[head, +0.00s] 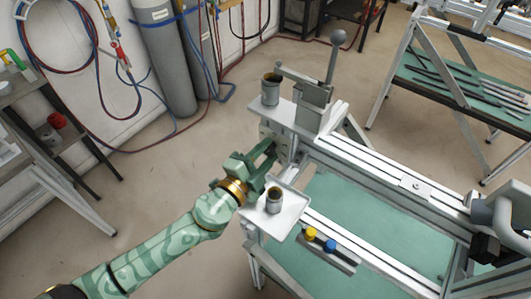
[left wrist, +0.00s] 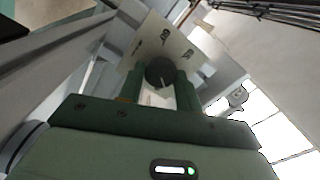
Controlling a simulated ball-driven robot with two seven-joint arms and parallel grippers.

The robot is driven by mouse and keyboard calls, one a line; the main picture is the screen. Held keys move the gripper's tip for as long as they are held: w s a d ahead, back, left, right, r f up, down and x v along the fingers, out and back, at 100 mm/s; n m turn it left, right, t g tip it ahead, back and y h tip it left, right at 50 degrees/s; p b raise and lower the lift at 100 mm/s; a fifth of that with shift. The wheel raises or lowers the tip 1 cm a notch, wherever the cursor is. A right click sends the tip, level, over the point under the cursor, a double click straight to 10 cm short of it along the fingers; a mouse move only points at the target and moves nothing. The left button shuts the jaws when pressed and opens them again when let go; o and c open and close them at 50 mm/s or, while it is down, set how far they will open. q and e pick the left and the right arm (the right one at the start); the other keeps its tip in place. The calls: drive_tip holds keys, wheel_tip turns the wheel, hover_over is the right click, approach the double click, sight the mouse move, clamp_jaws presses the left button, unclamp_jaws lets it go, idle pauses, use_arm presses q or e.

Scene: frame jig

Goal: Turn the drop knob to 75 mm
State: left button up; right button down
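The dark round drop knob (left wrist: 160,73) sits on a pale plate (left wrist: 148,38) with printed marks too blurred to read. A light pointer line on the knob runs toward the bottom of the left wrist view. My left gripper (head: 276,150) reaches the plate on the left end of the frame jig in the head view. Its two green fingers (left wrist: 160,85) stand apart, one on each side of the knob in the left wrist view. I cannot tell whether they press on it. In the head view the knob is hidden by the gripper. My right gripper is out of view.
A dark-topped cup (head: 271,90) stands on the jig's upper plate and another cup (head: 274,200) on a lower tray (head: 291,212), close to my left gripper. A yellow knob (head: 311,233) and a blue knob (head: 330,246) are on the front rail. An upright lever (head: 335,55) rises behind.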

use_arm(q)
drive_tip(key=m, duration=0.4)
drive_tip(key=shift+f+m, duration=0.1)
drive_tip(key=shift+m, duration=0.3)
drive_tip(key=o, duration=0.9)
drive_tip(key=shift+o, duration=0.2)
drive_tip(key=shift+s, duration=0.1)
drive_tip(key=b+v, duration=0.4)
drive_tip(key=v, duration=1.2)
drive_tip(key=shift+a, duration=0.1)
